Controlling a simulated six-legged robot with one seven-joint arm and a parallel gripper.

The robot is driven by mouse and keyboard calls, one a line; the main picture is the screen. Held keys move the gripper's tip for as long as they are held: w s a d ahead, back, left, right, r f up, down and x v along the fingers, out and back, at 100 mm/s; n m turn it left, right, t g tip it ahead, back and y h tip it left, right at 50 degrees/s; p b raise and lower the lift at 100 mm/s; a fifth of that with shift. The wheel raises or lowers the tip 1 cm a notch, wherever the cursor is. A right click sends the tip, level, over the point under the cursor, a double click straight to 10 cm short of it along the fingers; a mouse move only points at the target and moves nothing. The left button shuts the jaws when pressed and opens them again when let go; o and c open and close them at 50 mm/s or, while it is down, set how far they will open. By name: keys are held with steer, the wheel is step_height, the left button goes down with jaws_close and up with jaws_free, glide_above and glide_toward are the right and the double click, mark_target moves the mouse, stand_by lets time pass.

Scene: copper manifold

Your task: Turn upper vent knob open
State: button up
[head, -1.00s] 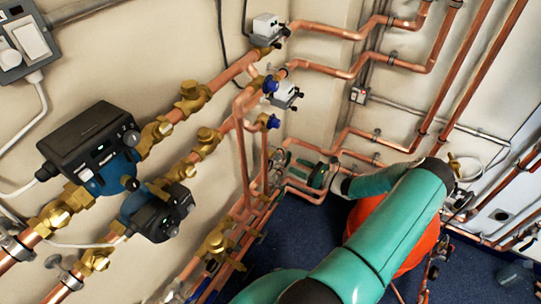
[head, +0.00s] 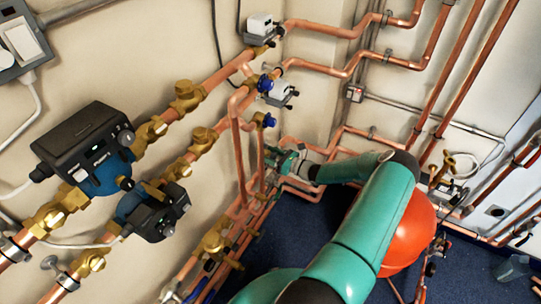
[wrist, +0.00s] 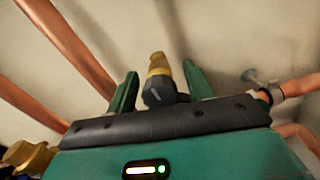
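In the wrist view a small dark knob (wrist: 157,92) sits on a brass fitting (wrist: 158,64) ahead of my gripper (wrist: 158,85). My gripper is open. Its two green fingers stand on either side of the knob, with the right finger closer to it. I cannot tell whether either finger touches it. In the head view my gripper (head: 288,161) is small, beside the vertical copper pipes. The dark knob cannot be made out there. Two blue knobs, an upper one (head: 265,83) and a lower one (head: 264,119), show above my gripper.
Copper pipes (wrist: 65,47) run close on the left in the wrist view, with another pipe end (wrist: 296,87) at right. In the head view, two black-and-blue pumps (head: 88,148) sit at left. A red-orange vessel (head: 408,235) stands behind my arm. Blue floor is below.

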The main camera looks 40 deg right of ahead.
steer(key=c, duration=0.9)
steer(key=shift+n, duration=0.5)
steer(key=n, duration=0.4)
steer(key=shift+n, duration=0.3)
steer(key=n, duration=1.1)
steer(key=shift+n, duration=0.4)
steer(key=n, duration=0.6)
steer(key=shift+n, duration=0.3)
